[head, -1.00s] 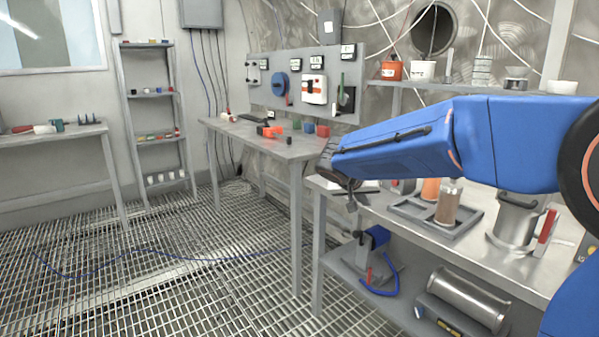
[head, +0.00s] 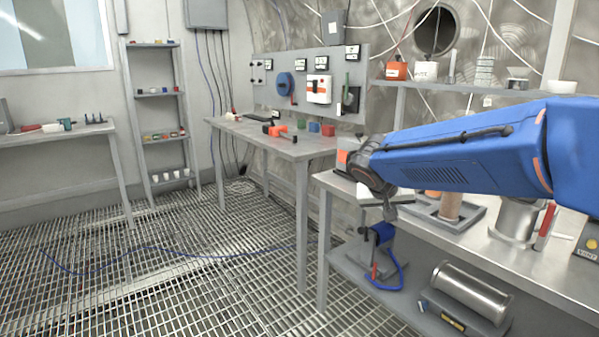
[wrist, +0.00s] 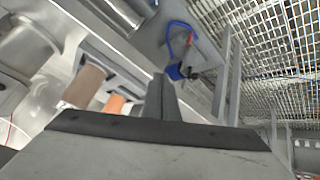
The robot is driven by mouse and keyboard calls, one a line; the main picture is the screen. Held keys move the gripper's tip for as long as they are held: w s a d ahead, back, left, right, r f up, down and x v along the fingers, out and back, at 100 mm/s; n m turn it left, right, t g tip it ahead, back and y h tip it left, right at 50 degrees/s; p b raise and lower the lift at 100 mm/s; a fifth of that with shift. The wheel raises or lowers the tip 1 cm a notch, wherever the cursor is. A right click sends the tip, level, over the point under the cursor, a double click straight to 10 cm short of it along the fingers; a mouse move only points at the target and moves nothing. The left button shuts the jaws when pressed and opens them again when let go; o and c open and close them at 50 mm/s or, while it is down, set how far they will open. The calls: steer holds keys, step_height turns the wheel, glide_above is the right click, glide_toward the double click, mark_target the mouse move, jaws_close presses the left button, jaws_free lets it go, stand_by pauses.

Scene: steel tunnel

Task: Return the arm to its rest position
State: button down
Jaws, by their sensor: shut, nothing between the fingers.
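My blue arm (head: 450,155) reaches in from the right in the head view, over the steel bench (head: 545,262). My gripper (head: 388,208) hangs at its left end, pointing down near the bench's left end, and looks small and partly dark there. In the wrist view my gripper (wrist: 160,98) shows as narrow fingers close together, shut, with nothing between them. A brown cylinder (wrist: 84,86) and an orange one (wrist: 114,104) stand in a grey tray beyond the fingers.
The tray (head: 470,219) and a metal pot (head: 514,222) stand on the bench under the arm. A blue clamp-like device (head: 380,234) and a steel cylinder (head: 470,293) rest on the lower shelf. Another table (head: 275,143) stands behind. The grating floor (head: 180,270) at left is clear except for a cable.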

steer(key=s+d+f+n+y, duration=0.1)
steer(key=s+f, duration=0.2)
steer(key=s, duration=0.8)
steer(key=s+d+f+n+g+y, duration=0.1)
steer(key=s+f+y, duration=0.1)
steer(key=s, duration=0.9)
steer(key=s+d+f+n+y, duration=0.1)
steer(key=s+f, duration=0.3)
steer(key=s, duration=0.6)
steer(key=shift+s+d+f+g+y, duration=0.3)
steer(key=shift+s+d+y, duration=0.1)
steer(key=shift+d+y, duration=0.1)
